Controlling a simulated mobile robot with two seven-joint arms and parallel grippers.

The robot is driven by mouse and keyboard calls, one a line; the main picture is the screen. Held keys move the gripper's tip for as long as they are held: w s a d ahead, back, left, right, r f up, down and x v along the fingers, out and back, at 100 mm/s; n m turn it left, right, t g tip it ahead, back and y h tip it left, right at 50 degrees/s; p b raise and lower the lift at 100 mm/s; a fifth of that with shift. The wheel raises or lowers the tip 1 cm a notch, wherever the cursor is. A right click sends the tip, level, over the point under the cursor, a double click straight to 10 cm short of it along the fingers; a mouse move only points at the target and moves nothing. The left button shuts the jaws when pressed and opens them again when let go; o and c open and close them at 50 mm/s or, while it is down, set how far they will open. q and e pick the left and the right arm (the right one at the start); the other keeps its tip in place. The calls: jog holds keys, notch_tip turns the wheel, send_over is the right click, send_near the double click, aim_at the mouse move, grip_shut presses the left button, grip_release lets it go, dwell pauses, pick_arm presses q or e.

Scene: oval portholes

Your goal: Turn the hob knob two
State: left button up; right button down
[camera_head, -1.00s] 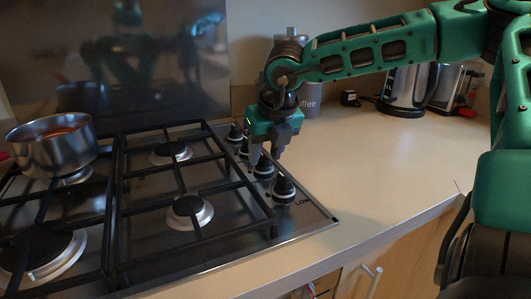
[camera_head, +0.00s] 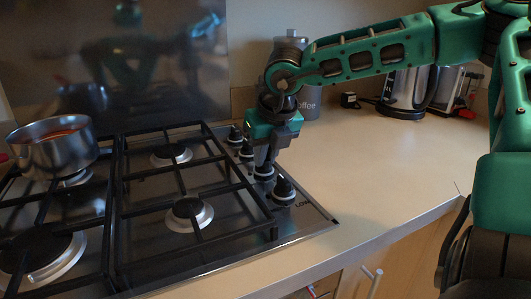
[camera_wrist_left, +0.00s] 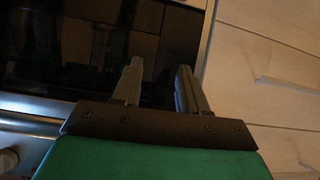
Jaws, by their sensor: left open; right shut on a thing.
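The hob has a row of dark knobs along its right side. My right gripper (camera_head: 262,157) points down over this row from above. It is shut on the second knob from the front, the hob knob two (camera_head: 264,171), and its fingers partly hide the knob's top. The front knob (camera_head: 283,192) stands free just nearer me; two more knobs (camera_head: 236,135) stand behind the gripper. My left gripper (camera_wrist_left: 158,82) shows only in the left wrist view, open and empty, before a dark glass oven front (camera_wrist_left: 80,50).
A steel pot (camera_head: 55,155) with red contents sits at the hob's left. Black pan supports (camera_head: 180,212) lie left of the knobs. A coffee canister (camera_head: 308,102) and kettle (camera_head: 405,92) stand behind. The worktop (camera_head: 365,160) right of the hob is clear.

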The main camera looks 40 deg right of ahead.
jog(key=shift+n, duration=0.3)
jog(key=shift+n+y+b, duration=0.3)
jog(key=shift+n+b, duration=0.05)
jog(key=shift+n, duration=0.25)
jog(key=shift+d+n+y, duration=0.15)
jog(key=shift+n+y, duration=0.45)
jog(key=shift+n, duration=0.6)
jog(key=n, duration=0.1)
jog(key=n+y, duration=0.1)
jog(key=n, duration=0.1)
jog(key=n+y, duration=0.1)
jog(key=n, duration=0.1)
jog(key=shift+d+p, duration=0.25)
jog(key=shift+p, duration=0.15)
jog(key=n+g+y, duration=0.1)
jog(key=n, duration=0.2)
jog(key=shift+w+d+n, duration=0.1)
jog(key=shift+w+n, duration=0.05)
jog(key=shift+n, duration=0.25)
jog(key=shift+n+g, duration=0.3)
jog(key=shift+n, duration=0.3)
